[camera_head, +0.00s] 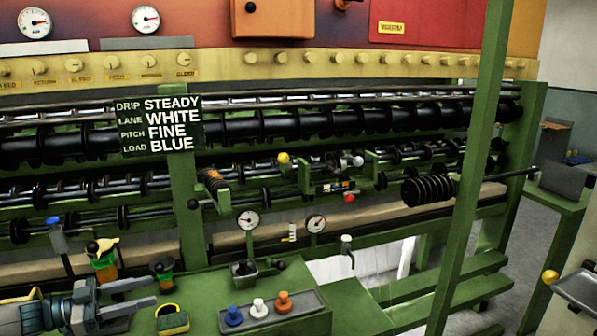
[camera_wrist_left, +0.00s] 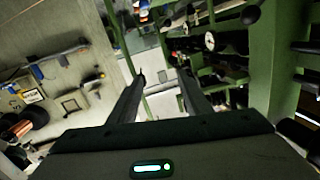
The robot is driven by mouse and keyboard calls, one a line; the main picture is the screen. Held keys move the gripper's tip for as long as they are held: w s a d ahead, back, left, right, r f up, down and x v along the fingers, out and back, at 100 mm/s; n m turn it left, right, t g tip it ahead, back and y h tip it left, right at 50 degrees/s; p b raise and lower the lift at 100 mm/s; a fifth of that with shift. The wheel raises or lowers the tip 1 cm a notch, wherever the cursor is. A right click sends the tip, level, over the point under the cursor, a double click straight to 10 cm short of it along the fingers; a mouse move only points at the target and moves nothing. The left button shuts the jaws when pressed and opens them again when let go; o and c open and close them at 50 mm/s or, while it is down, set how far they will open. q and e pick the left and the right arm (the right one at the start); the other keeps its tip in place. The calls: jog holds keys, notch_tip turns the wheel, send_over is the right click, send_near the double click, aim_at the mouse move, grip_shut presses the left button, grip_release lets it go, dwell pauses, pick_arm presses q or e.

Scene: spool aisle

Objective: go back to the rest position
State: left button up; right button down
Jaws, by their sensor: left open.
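My left gripper (camera_head: 154,292) comes in at the lower left of the head view. Its two fingers are apart, with nothing between them. My right gripper is in neither view.
A grey tray (camera_head: 305,321) holds blue, white and orange pegs. A sign (camera_head: 160,125) hangs on the spool machine. A green post (camera_head: 468,170) rises at the right.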

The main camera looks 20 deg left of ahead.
pick_arm(q)
jog(key=s+d+f+n+y, duration=0.2)
jog(key=d+f+y, duration=0.2)
jog(key=d+f, duration=0.8)
jog(key=s+d+f+n+y, duration=0.2)
jog(key=d+f+n+y, duration=0.1)
jog(key=d+f, duration=0.85)
jog(key=s+d+f+n+g+y, duration=0.1)
jog(key=s+d+n+g+y, duration=0.2)
jog(key=s, duration=1)
jog(key=s+d+f+g+y, duration=0.15)
jog(key=s+d+g, duration=0.4)
jog(key=s, duration=0.75)
jog(key=w+d+f+t, duration=0.1)
jog(key=w+f, duration=0.2)
jog(key=f, duration=0.6)
jog(key=w+d+f+t, duration=0.15)
jog(key=w+f, duration=0.25)
jog(key=f, duration=0.5)
jog(key=s+d+f, duration=0.1)
jog(key=s+f, duration=0.1)
jog(key=f, duration=0.6)
jog(key=s+d+f+t+h, duration=0.1)
jog(key=d+f, duration=0.1)
jog(key=f, duration=0.6)
jog(key=shift+s+f, duration=0.35)
